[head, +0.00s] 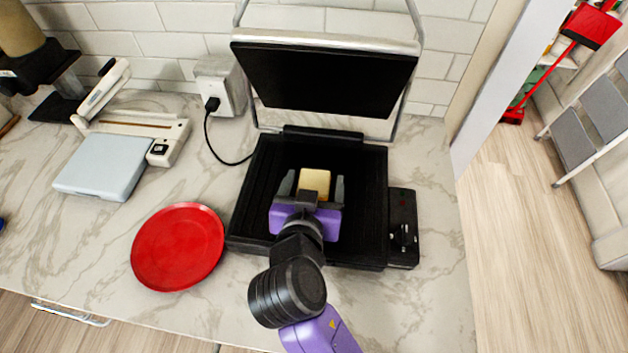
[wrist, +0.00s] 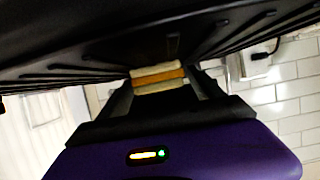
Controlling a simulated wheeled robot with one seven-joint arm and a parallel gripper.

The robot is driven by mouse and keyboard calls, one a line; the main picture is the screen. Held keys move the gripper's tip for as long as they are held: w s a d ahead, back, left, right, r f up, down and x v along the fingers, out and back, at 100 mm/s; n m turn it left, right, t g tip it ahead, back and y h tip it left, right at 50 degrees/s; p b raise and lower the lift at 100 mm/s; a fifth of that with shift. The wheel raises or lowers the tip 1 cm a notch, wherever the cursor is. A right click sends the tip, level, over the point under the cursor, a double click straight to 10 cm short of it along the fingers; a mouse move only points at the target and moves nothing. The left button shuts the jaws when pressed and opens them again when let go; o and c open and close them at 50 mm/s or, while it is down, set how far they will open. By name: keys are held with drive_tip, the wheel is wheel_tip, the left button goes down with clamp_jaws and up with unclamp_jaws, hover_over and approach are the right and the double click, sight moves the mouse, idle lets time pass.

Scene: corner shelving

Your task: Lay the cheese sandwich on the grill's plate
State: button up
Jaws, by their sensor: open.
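The cheese sandwich (head: 315,180) lies on the dark ridged plate of the open grill (head: 262,200), near its middle. In the wrist view the sandwich (wrist: 158,75) shows pale bread with an orange cheese layer between, against the dark plate. My gripper (head: 314,186) reaches in over the plate from the front. Its two fingers are open, one on each side of the sandwich, with small gaps in the head view. My gripper (wrist: 162,90) hides the near part of the sandwich in the head view.
The grill's lid (head: 325,78) stands raised behind the plate. A red plate (head: 178,246) lies on the counter to the left, empty. A pale blue-grey scale-like box (head: 104,167) and a white appliance (head: 150,128) stand farther left. The counter's right edge is close to the grill.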

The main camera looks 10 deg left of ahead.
drive_tip(key=b+v, duration=0.1)
drive_tip(key=v, duration=1)
drive_tip(key=shift+s+a, duration=0.1)
drive_tip(key=shift+s, duration=0.25)
drive_tip(key=shift+w+a+r, duration=0.1)
drive_tip(key=shift+a+r, duration=0.1)
drive_tip(key=shift+r, duration=0.05)
drive_tip(key=a+r+n+t+y, duration=0.1)
drive_tip(key=a+r+n+y, duration=0.2)
drive_tip(key=a+n+y, duration=0.25)
drive_tip(key=s+d+f+m+h, duration=0.2)
drive_tip(key=s+d+f, duration=0.2)
drive_tip(key=s+d, duration=0.7)
drive_tip(key=s+d+f+m+h, duration=0.3)
drive_tip(key=s+d, duration=0.9)
drive_tip(key=d, duration=0.7)
drive_tip(key=shift+d+f, duration=0.25)
drive_tip(key=shift+f, duration=0.5)
